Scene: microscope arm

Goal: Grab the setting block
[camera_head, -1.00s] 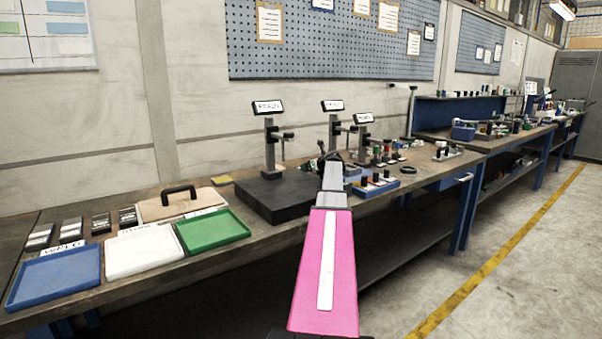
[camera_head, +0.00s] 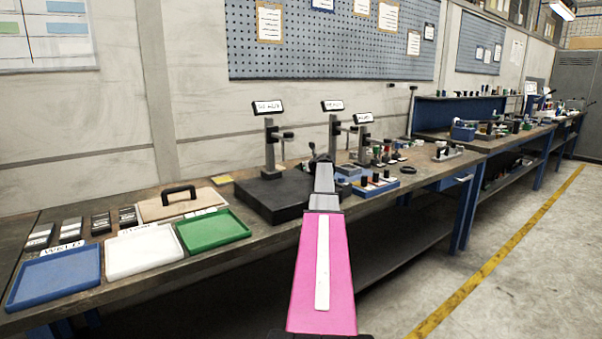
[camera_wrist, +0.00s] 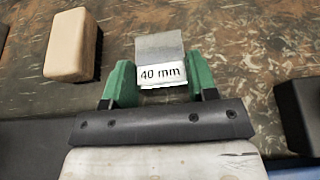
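The setting block (camera_wrist: 160,47) is a grey block with a white "40 mm" label on its near side; it shows in the wrist view at the top middle, on the worn bench top. My gripper (camera_wrist: 161,78) has two green fingers, set apart, one on each side of the block's labelled end. The gripper looks open; I cannot tell whether either finger touches the block. In the head view my pink arm reaches over the bench, and its dark end is beside the black base plate (camera_head: 272,200). The block cannot be made out there.
In the head view, blue (camera_head: 55,307), white (camera_head: 145,268) and green (camera_head: 213,247) trays lie at left. Gauge stands (camera_head: 269,150) rise behind my arm.

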